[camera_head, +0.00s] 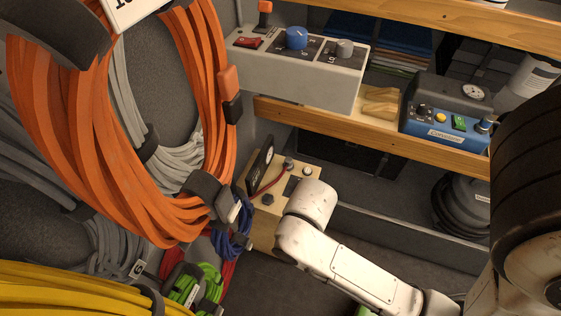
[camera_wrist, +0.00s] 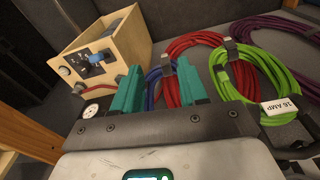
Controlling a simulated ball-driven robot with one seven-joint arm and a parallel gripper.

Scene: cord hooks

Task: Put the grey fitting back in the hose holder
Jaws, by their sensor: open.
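I cannot pick out the grey fitting or the hose holder with certainty in either view. My gripper (camera_wrist: 158,82) shows in the wrist view with its two teal fingers apart and nothing visible between them. Beyond the fingers lie a blue cord coil, partly hidden by them, and a red cord coil (camera_wrist: 203,48). In the head view my white arm reaches towards a pale wooden box (camera_head: 265,222). My gripper is hidden there behind the arm. The wooden box also shows in the wrist view (camera_wrist: 132,46), left of and beyond the fingers.
A large orange cord coil (camera_head: 150,215) hangs at left, with a yellow coil (camera_head: 75,287) below. A green coil (camera_wrist: 222,76) lies right of the fingers. A grey control box (camera_head: 300,78) and a blue unit (camera_head: 440,133) stand on wooden shelves (camera_head: 375,138) above my arm.

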